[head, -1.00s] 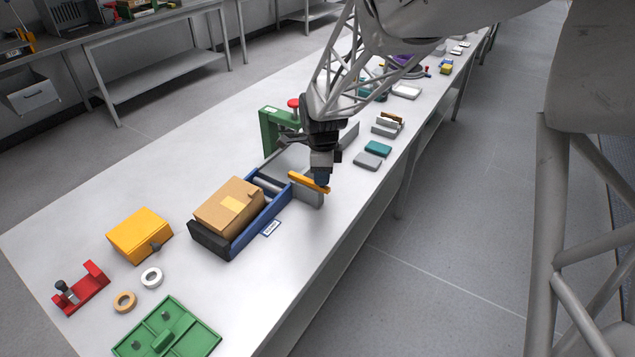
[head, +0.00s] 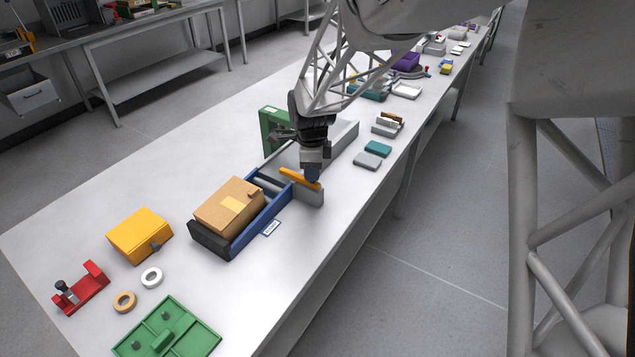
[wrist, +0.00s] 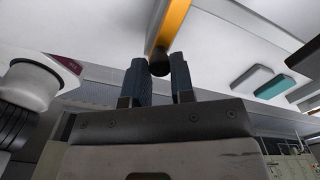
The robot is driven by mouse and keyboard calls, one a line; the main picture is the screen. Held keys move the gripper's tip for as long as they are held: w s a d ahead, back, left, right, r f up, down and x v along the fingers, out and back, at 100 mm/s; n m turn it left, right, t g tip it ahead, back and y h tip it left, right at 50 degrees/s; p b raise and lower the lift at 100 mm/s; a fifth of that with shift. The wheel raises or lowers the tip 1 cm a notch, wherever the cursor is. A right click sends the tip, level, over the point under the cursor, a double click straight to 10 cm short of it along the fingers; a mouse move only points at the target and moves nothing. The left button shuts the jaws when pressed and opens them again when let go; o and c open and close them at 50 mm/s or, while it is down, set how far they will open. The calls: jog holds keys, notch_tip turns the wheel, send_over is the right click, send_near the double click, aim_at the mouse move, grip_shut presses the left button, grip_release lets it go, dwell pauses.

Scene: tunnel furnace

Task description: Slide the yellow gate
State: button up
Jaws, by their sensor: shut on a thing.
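The yellow gate (head: 297,179) is a flat bar with a yellow top edge over a grey panel. It stands across the end of the blue-sided roller conveyor (head: 262,212). In the wrist view the yellow bar (wrist: 172,22) runs away from my gripper (wrist: 160,68). A dark round knob (wrist: 159,63) at its near end sits between the two fingers, and the gripper is shut on it.
A cardboard box (head: 222,212) rests on the conveyor. A grey-walled channel (head: 342,143) lies beyond the gate, beside a green frame (head: 273,128). Grey and teal blocks (head: 377,148) lie to the right.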

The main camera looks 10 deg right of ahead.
jog(key=shift+w+a, duration=0.3)
dwell(0.4)
jog(key=o, duration=1.6)
jog(key=shift+r, duration=3.55)
